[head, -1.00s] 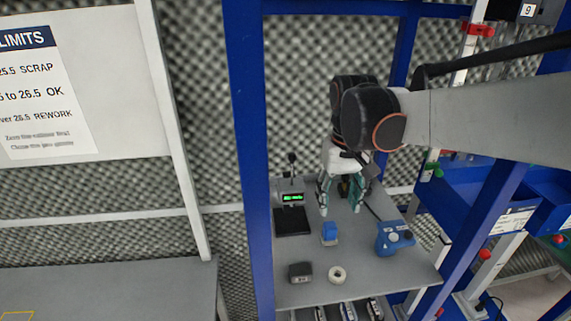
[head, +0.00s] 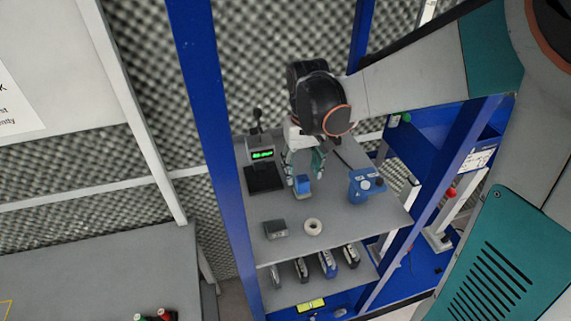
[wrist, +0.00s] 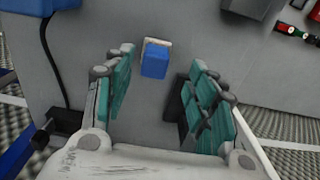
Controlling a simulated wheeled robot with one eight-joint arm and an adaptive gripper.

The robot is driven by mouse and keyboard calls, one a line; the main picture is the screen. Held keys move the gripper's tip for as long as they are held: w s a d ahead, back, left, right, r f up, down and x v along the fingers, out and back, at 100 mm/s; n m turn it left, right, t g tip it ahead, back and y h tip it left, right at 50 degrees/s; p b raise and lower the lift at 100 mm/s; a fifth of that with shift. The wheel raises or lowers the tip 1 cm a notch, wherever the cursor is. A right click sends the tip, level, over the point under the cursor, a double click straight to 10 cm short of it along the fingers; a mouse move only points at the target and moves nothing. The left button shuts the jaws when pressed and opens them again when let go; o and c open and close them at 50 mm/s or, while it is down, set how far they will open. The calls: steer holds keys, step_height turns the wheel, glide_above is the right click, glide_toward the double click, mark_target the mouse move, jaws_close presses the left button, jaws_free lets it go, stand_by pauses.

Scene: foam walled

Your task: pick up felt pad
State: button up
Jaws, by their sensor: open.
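A small blue block with a pale edge, which I take for the felt pad (head: 302,186), stands on the grey shelf. In the wrist view the same felt pad (wrist: 155,60) lies ahead, between the lines of the two fingers and close to the fingertips. My gripper (head: 304,174) is just above and behind it in the head view, partly in front of the scale side. In the wrist view my gripper (wrist: 162,68) is open and empty, with bare shelf between the fingers. Whether a fingertip touches the pad I cannot tell.
A scale with a green display (head: 262,155) and dark plate (head: 264,178) stands left of the gripper. A blue control box (head: 362,185) stands right. A dark grey block (head: 276,229) and white ring (head: 313,227) lie nearer the front edge. Blue posts flank the shelf.

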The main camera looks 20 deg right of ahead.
mark_target(303, 178)
steer(key=f, duration=0.4)
steer(key=shift+w+d, duration=0.25)
steer(key=shift+w, duration=0.15)
steer(key=shift+f, duration=0.45)
jaws_close()
steer(key=shift+r, duration=0.15)
step_height(303, 178, up, 20)
steer(key=shift+s, duration=0.2)
steer(key=c, duration=0.8)
jaws_free()
steer(key=shift+c, duration=1.1)
